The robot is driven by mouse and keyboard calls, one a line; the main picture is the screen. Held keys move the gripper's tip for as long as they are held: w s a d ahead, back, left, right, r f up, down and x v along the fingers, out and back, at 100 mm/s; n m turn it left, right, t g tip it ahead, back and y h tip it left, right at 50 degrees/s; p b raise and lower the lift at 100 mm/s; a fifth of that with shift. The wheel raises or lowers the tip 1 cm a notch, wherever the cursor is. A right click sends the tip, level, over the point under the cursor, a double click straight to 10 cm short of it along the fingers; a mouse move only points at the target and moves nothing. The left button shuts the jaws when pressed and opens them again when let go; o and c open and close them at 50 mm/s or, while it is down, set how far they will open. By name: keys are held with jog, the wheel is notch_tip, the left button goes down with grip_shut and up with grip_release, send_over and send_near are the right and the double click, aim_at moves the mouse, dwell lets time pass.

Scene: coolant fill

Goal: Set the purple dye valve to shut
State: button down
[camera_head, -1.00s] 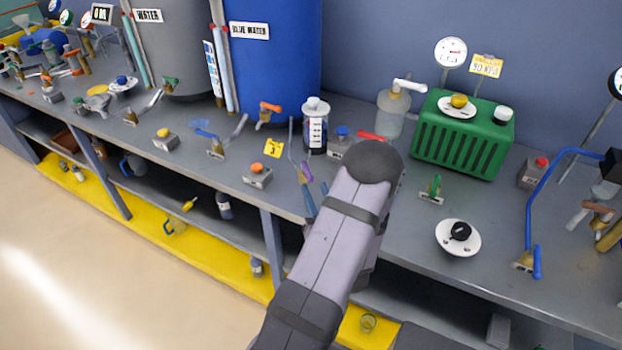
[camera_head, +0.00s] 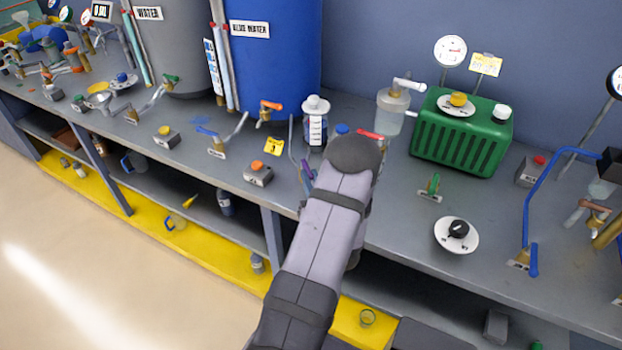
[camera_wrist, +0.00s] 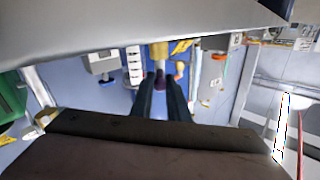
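The purple dye valve shows in the head view as a small purple handle (camera_head: 308,168) at the bench's front edge, just left of my arm. In the wrist view a purple piece (camera_wrist: 160,83), with a brass-coloured part beyond it, lies between the tips of my gripper (camera_wrist: 161,78). The two dark fingers stand apart, one on each side of the purple piece. I cannot tell whether they touch it. My arm hides most of my gripper in the head view, and the valve's handle angle is hard to read.
A clear bottle with a printed scale (camera_head: 315,125) stands behind the valve. A grey box with an orange knob (camera_head: 258,174) is to its left, and a yellow tag (camera_head: 271,146) lies nearby. A red-handled valve (camera_head: 370,134) and a green ribbed box (camera_head: 460,145) are to the right.

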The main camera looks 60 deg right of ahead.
jog(key=shift+s+d, duration=0.1)
jog(key=shift+s+d+n+t+y+b, duration=0.15)
jog(key=shift+n+t+y+b, duration=0.15)
jog(key=shift+n+t+y, duration=0.15)
jog(key=shift+s+d+n+t+y+b, duration=0.15)
jog(key=shift+n+t+y+b, duration=0.15)
jog(key=shift+y, duration=0.25)
jog(key=shift+r, duration=0.1)
jog(key=c, duration=1.7)
grip_release()
jog(key=shift+s+a, duration=0.3)
jog(key=shift+s, duration=0.05)
jog(key=shift+b+v, duration=0.85)
jog(key=shift+v, duration=2.35)
